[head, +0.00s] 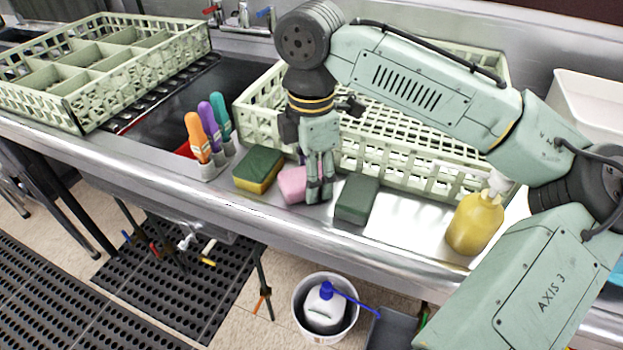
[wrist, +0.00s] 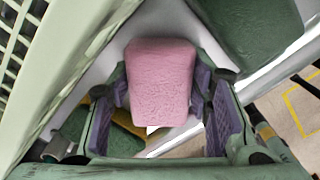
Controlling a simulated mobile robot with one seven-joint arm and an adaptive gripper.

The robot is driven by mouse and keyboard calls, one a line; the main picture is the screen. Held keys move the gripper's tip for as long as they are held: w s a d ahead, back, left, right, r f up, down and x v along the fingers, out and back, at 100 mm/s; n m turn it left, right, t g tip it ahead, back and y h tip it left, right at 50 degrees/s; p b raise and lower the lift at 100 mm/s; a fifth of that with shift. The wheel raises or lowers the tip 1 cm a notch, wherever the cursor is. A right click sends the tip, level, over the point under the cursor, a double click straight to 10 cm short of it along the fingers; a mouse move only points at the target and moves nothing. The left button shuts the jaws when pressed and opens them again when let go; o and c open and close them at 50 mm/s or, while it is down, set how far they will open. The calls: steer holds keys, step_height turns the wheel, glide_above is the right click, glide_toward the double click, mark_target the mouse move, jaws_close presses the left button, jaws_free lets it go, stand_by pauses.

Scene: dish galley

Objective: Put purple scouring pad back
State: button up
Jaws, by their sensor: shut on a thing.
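A pink pad (head: 291,186) sits between my gripper's fingers, low over the steel counter; it looks pink rather than purple. It also shows in the wrist view (wrist: 161,82), lengthwise between the fingers. My gripper (head: 319,192) points down and is shut on the pad; its inner finger faces are purple. A yellow and green sponge (head: 259,170) is left of the pad, and a dark green pad (head: 357,198) is right of it. The fingers hide part of the pink pad, and I cannot tell whether it touches the counter.
A pale green rack (head: 400,145) stands close behind the gripper. Orange, purple and teal-handled tools (head: 209,128) stand in a holder to the left. A yellow pump bottle (head: 474,222) is at the right. The counter's front edge is near; bare steel lies right of the dark green pad.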

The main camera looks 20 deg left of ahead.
steer(key=shift+f, duration=0.15)
steer(key=o, duration=1.2)
steer(key=shift+r+p, duration=3.55)
steer(key=shift+r, duration=2.7)
